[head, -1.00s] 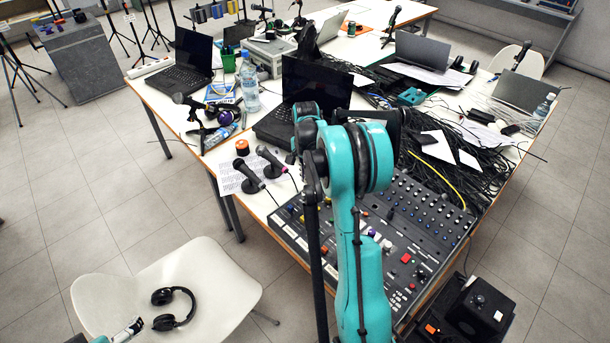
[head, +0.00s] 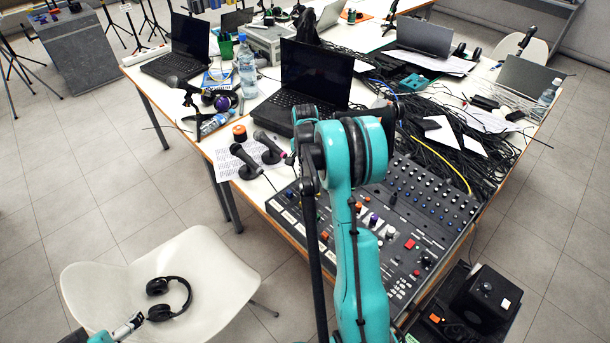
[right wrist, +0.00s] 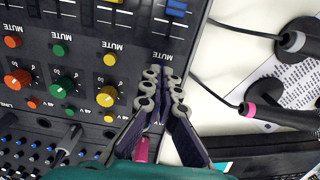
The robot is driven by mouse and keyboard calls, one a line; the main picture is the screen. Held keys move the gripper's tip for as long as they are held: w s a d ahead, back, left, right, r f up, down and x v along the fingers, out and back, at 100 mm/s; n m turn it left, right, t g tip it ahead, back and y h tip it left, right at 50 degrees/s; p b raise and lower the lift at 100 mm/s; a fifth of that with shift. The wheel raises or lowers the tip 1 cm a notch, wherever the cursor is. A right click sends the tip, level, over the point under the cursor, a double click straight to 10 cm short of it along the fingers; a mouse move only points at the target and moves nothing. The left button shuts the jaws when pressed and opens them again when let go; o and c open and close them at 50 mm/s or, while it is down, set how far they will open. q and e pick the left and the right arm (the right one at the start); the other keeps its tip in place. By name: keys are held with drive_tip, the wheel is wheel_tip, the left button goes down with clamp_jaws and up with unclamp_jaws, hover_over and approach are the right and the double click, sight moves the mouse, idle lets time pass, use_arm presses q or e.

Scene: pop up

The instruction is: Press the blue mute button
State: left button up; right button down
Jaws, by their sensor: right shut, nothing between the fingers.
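The mixing console (head: 402,222) lies on the front of the table, partly behind my right arm in the head view. In the right wrist view its panel shows MUTE labels beside an orange button (right wrist: 13,42), a green button (right wrist: 60,50) and a yellow button (right wrist: 109,60), with a blue fader cap (right wrist: 176,10) in the fourth column. My right gripper (right wrist: 165,80) is shut and empty, its fingertips over that column just below its MUTE label. The blue mute button is not visible; the fingertips cover that spot. Part of my left gripper (head: 130,325) shows at the bottom left, its fingers unclear.
Two microphones (head: 245,160) on stands and a printed sheet lie beside the console; they also show in the right wrist view (right wrist: 285,117). An open laptop (head: 305,85) stands behind. Cables crowd the table's right side. A white chair (head: 215,265) holds headphones (head: 168,298).

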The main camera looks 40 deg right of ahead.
drive_tip(key=shift+f, duration=0.1)
drive_tip(key=shift+f+b, duration=0.65)
drive_tip(key=shift+f, duration=0.1)
drive_tip(key=shift+r, duration=0.2)
drive_tip(key=shift+r+p, duration=1.55)
drive_tip(key=shift+r, duration=0.35)
drive_tip(key=shift+r+p, duration=1.85)
drive_tip(key=shift+r, duration=1)
